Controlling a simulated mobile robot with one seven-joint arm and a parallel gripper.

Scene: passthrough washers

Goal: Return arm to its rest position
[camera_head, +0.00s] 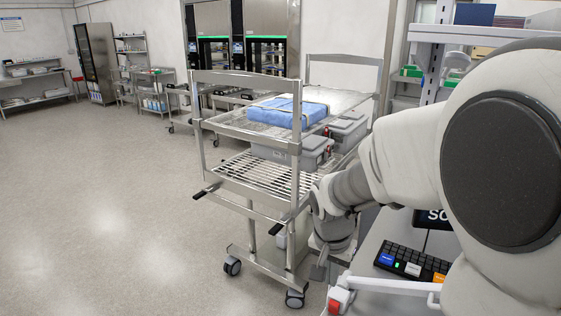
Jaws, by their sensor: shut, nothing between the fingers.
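My arm fills the right side of the view, its large pale upper part close to the camera. It bends down to my gripper (318,272), which hangs at the lower centre just right of the metal cart (254,208). The gripper is small in view and shut, with nothing seen in it. It hangs near the front edge of the grey worktop (376,250); I cannot tell whether it touches anything. Part of the cart's right side is hidden behind my arm.
A blue wrapped pack (287,112) lies on the cart's top shelf, with grey lidded boxes (300,150) below and beside it. A keyboard (410,263) is on the worktop under my arm. Washers (265,50) stand behind. The floor (110,225) at left is clear.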

